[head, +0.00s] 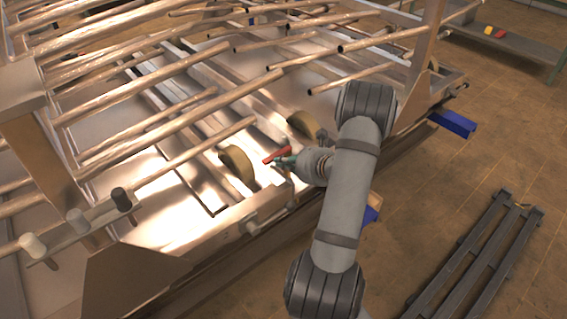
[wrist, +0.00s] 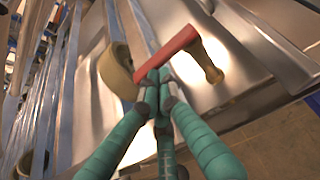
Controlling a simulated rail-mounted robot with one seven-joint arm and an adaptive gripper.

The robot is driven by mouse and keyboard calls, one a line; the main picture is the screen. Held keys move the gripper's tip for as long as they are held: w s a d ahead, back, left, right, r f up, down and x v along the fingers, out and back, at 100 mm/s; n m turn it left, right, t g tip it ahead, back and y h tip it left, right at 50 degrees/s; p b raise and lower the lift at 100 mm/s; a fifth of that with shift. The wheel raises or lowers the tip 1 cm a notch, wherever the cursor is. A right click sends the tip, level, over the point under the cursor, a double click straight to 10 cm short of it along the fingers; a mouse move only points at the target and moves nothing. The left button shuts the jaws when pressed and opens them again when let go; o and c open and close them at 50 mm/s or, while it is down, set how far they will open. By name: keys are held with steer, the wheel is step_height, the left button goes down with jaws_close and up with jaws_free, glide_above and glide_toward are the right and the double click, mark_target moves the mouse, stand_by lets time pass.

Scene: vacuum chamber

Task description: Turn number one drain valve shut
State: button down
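The drain valve has a red lever (wrist: 168,53) and a brass-coloured body (wrist: 208,62) in the wrist view. The lever lies slanted, with the brass body at its upper right end. In the head view the red lever (head: 276,155) shows small beside the frame's near edge. My gripper (wrist: 158,78) has teal fingers with dark tips, drawn together at the lower side of the lever, near its free end. The tips overlap the lever in the picture; whether they touch it or pinch it is hidden. In the head view my gripper (head: 284,161) is partly hidden by my wrist.
A metal frame with many copper-coloured pipes (head: 165,130) fills the left and middle. Tan curved pieces (head: 237,166) stand near the valve. A dark slatted rack (head: 475,255) lies on the floor at right. A bench (head: 515,45) stands at back right. Floor between is clear.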

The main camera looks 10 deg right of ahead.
steer(key=shift+w+a, duration=0.35)
steer(key=shift+a, duration=0.05)
steer(key=s+f+v, duration=0.1)
steer(key=v, duration=1.2)
steer(key=shift+s+d+f, duration=0.2)
steer(key=shift+s, duration=0.1)
